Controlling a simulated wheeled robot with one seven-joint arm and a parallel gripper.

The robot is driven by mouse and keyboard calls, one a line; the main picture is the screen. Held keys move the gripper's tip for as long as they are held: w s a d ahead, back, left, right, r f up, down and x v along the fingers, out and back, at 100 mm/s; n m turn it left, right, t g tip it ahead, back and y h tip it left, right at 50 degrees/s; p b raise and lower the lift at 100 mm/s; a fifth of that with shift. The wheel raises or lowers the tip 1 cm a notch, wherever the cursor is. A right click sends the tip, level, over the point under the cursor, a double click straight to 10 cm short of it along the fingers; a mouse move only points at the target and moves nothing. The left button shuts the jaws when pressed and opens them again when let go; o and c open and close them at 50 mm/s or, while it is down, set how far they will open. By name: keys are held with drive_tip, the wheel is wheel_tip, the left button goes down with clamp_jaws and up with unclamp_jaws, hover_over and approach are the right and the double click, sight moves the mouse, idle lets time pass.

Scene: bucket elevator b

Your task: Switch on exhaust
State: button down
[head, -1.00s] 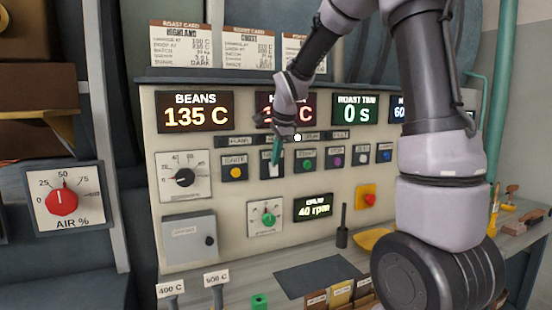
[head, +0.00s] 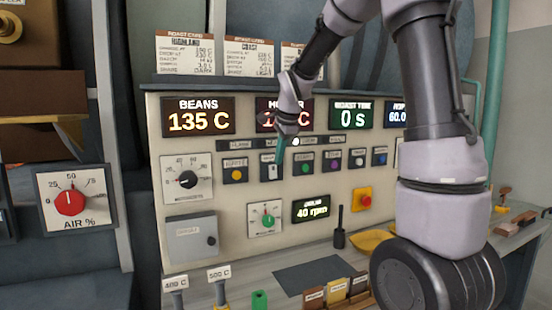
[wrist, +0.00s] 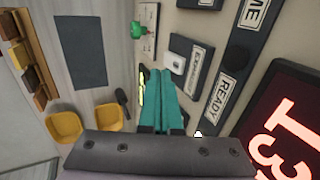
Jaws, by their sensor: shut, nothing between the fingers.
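The cream control panel (head: 235,245) has a row of small square switches, with labels too small to read surely. A yellow-button switch (head: 235,174) is at the left of the row. Beside it is a switch with a pale knob (head: 271,169). My gripper (head: 280,160) is shut and empty, its teal fingertips close to the upper right of that switch; contact cannot be told. In the wrist view, my teal fingers (wrist: 163,95) are together, pointing toward a dark switch plate with a white knob (wrist: 178,63). Its label is blurred, so I cannot tell which switch is the exhaust.
A green-button switch (head: 304,168) is close right of my fingers, with purple and blue ones beyond. A lamp strip (wrist: 225,95) runs along the switches. A red button on yellow (head: 363,200) and a dial (head: 267,218) are lower. Yellow scoops (wrist: 65,127) lie on the bench.

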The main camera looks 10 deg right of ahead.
wheel_tip(320, 180, up, 10)
drive_tip(key=s, duration=0.2)
drive_tip(key=shift+d, duration=0.2)
idle(0.4)
